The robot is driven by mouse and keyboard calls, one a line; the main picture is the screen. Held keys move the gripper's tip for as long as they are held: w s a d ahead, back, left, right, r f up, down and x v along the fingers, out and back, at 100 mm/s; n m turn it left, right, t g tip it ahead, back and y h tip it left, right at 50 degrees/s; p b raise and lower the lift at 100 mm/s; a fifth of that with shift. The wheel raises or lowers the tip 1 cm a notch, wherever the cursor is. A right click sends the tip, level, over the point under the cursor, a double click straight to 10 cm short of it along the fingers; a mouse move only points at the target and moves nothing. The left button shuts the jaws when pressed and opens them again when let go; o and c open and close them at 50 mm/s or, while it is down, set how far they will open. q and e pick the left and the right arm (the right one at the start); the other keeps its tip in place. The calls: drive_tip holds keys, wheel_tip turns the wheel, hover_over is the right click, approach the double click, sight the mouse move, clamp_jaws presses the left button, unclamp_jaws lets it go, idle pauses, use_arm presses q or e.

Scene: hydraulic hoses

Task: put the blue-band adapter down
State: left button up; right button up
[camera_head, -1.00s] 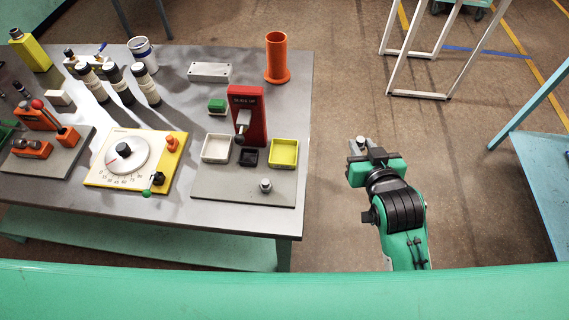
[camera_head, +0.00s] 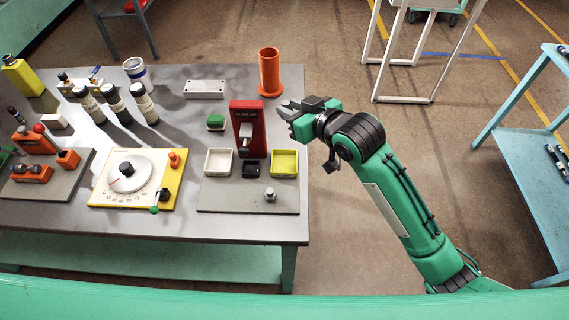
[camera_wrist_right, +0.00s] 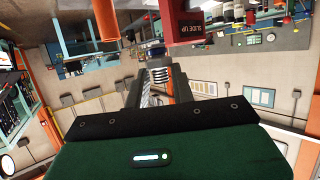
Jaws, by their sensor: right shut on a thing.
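My right gripper (camera_head: 290,110) is at the right edge of the workbench (camera_head: 245,228), beside the red press-like stand (camera_head: 246,118). It also shows in the wrist view (camera_wrist_right: 160,85), where its fingers are shut on a small ribbed metallic piece (camera_wrist_right: 159,75), taken to be the adapter. A blue band on it cannot be made out. In the head view the held piece is too small to tell from the fingers. My left gripper is not in view.
An orange cup (camera_head: 269,72) stands behind the gripper. Bare bench lies at the front.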

drive_tip(key=shift+a, duration=0.15)
wheel_tip(320, 180, down, 19)
drive_tip(key=p, duration=0.3)
drive_tip(key=shift+r, duration=0.15)
drive_tip(key=shift+f, duration=0.55)
drive_tip(key=shift+f, duration=0.2)
drive_tip(key=o, duration=1)
drive_tip(key=shift+r, duration=0.1)
drive_tip(key=shift+r, duration=0.1)
